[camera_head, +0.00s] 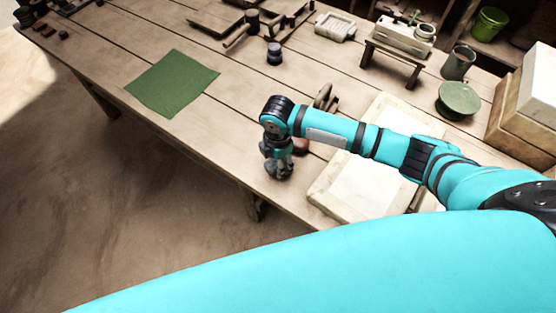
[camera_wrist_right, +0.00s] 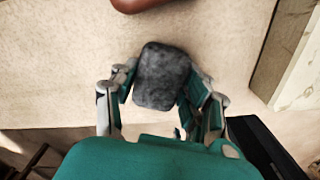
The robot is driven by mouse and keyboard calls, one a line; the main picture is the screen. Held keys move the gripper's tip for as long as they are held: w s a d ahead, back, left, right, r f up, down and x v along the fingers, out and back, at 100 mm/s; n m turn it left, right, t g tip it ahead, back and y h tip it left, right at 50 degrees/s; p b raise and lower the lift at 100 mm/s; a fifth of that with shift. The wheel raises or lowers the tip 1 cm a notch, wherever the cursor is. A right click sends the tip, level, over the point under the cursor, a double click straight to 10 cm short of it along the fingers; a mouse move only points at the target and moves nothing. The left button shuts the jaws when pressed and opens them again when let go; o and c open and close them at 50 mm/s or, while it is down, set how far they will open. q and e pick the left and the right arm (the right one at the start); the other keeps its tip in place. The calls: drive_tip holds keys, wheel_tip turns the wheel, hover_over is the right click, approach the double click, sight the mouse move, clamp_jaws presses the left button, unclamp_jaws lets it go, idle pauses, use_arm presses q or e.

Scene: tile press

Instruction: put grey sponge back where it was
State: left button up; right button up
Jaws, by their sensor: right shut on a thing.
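The grey sponge (camera_wrist_right: 162,70) is a dark, mottled block with rounded corners, seen in the right wrist view. My right gripper (camera_wrist_right: 161,88) is shut on it, with a finger on each side. In the head view my right gripper (camera_head: 279,170) points down over the front edge area of the wooden table (camera_head: 235,135). The sponge cannot be told apart from the gripper there. How far it is above the tabletop is unclear. My left gripper is out of view.
A reddish-brown object (camera_head: 301,147) lies just beyond the gripper; it also shows in the wrist view (camera_wrist_right: 138,3). A pale board (camera_head: 355,185) lies to the right, under my forearm. A green cloth (camera_head: 172,83) lies to the left, with bare tabletop between.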

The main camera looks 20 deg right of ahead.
drive_tip(key=shift+f, duration=0.15)
drive_tip(key=o, duration=1)
wheel_tip(320, 180, up, 12)
drive_tip(key=shift+r, duration=0.2)
